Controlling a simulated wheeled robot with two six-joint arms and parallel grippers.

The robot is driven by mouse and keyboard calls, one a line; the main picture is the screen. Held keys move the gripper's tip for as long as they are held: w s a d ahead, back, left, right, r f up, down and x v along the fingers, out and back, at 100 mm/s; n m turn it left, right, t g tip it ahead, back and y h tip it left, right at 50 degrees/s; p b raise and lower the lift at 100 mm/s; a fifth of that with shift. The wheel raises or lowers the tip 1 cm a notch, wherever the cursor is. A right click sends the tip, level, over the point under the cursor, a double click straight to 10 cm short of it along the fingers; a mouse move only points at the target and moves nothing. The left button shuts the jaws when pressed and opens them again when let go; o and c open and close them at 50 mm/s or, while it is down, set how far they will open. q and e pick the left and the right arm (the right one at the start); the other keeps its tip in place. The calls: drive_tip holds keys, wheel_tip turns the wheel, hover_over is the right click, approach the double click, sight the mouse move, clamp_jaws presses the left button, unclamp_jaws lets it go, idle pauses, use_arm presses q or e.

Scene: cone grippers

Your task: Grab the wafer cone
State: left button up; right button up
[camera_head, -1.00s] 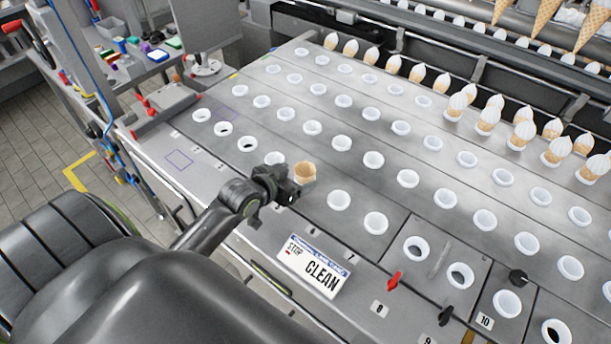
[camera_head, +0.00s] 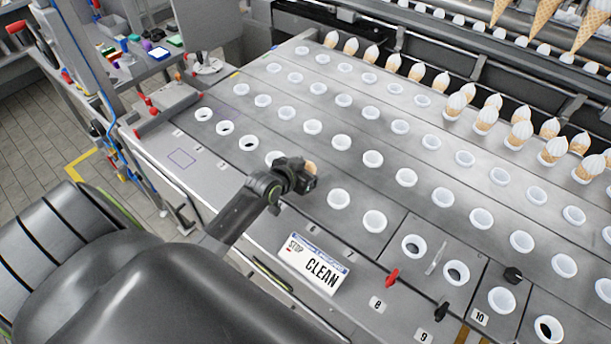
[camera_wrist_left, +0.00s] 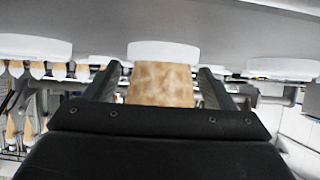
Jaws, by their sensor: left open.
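The tan wafer cone (camera_head: 311,167) sits in a white holder on the grey metal table, mostly hidden behind my left gripper (camera_head: 304,180) in the head view. In the left wrist view the cone (camera_wrist_left: 162,84) shows in the middle, with the white ring of its holder (camera_wrist_left: 163,52) at its upper end in that picture. The two dark fingers of my left gripper (camera_wrist_left: 158,75) are open, one on each side of the cone. A gap shows on both sides. My right gripper is not in view.
Rows of white cup holders (camera_head: 341,142) cover the table around the gripper. Filled cones (camera_head: 487,119) stand in a row at the back right. A "CLEAN" sign (camera_head: 314,265) lies near the front edge, with a red knob (camera_head: 392,277) to its right.

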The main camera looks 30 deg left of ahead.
use_arm(q)
drive_tip(key=c, duration=0.7)
drive_tip(key=shift+c, duration=0.2)
